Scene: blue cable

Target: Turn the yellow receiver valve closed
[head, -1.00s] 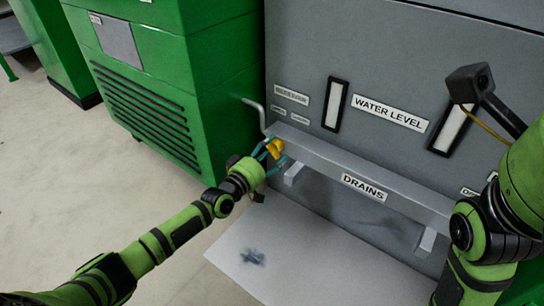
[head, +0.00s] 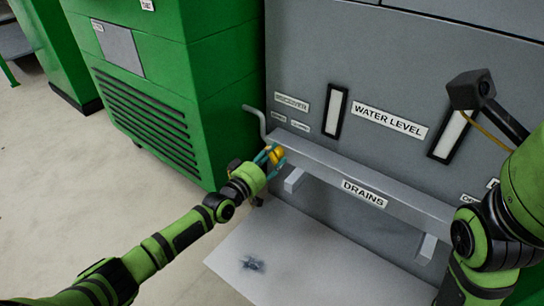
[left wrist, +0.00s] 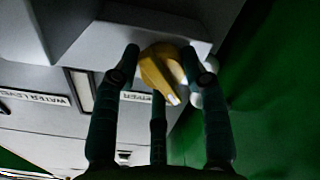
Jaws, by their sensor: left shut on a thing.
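The yellow receiver valve handle (head: 276,154) sits at the left end of the grey drains ledge, below the small labels. In the left wrist view the yellow handle (left wrist: 162,72) is between my fingers, under the ledge. My left gripper (head: 268,159) comes in from the left and is shut on the handle; its teal fingers show on both sides of it in the left wrist view (left wrist: 165,70). The fingers hide part of the handle. My right arm shows at the right edge, but its gripper is out of view.
The ledge labelled DRAINS (head: 330,167) runs right along the grey cabinet (head: 400,60). A bent grey pipe (head: 258,122) rises behind the valve. A green cabinet (head: 215,85) stands close on the left. A pale sheet with a dark stain (head: 300,262) lies below.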

